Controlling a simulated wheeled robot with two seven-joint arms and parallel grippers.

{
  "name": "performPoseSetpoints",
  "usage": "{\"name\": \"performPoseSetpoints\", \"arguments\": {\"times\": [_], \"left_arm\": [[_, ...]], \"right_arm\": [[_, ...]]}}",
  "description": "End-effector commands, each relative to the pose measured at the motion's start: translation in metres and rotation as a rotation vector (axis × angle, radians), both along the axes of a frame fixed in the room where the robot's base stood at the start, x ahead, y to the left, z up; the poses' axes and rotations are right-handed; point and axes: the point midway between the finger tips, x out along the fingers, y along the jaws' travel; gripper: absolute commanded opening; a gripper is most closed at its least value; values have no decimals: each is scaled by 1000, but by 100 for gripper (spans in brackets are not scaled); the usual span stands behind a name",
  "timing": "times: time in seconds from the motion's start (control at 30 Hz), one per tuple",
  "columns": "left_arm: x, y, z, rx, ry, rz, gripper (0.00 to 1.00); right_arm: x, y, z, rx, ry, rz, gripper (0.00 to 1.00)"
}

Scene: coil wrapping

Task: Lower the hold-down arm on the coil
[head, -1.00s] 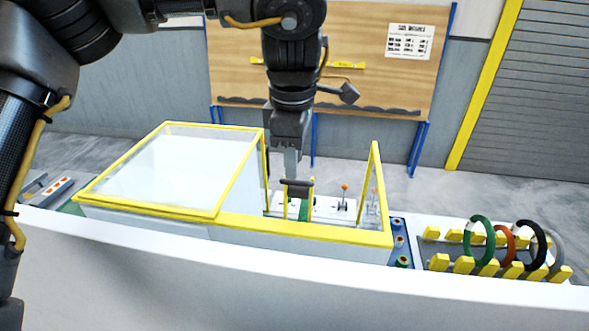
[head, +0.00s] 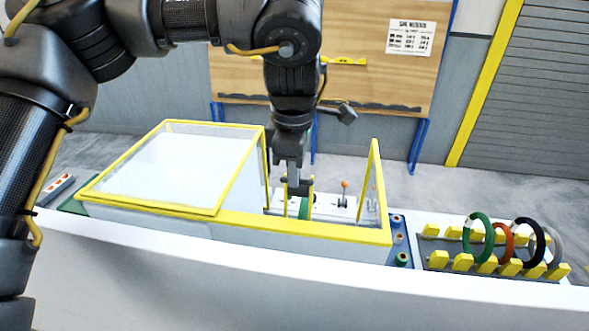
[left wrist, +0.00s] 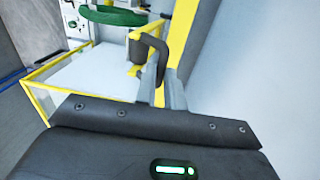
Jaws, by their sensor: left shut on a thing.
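My left gripper (head: 292,178) reaches down into the yellow-framed machine bay in the head view. It is shut on the dark handle (left wrist: 150,46) of the hold-down arm, which shows between the fingers in the left wrist view. I cannot tell whether the arm touches the coil. My right gripper is not in view.
A yellow-framed clear cover (head: 168,172) closes the machine's left part. An upright yellow-framed panel (head: 373,185) stands close on the right. A rack (head: 462,262) with several coloured rings is farther right. A lever with an orange knob (head: 345,185) stands behind the bay.

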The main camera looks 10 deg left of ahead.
Motion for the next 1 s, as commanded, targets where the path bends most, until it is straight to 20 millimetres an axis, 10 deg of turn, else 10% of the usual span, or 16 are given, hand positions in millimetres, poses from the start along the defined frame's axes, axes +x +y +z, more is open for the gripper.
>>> {"name": "performPoseSetpoints", "arguments": {"times": [0.37, 1.0], "left_arm": [[10, 0, 1, 0, -1, 2, 0], [110, -1, -19, 1, -4, 2, 0]], "right_arm": [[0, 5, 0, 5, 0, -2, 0], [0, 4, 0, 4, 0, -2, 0]]}}
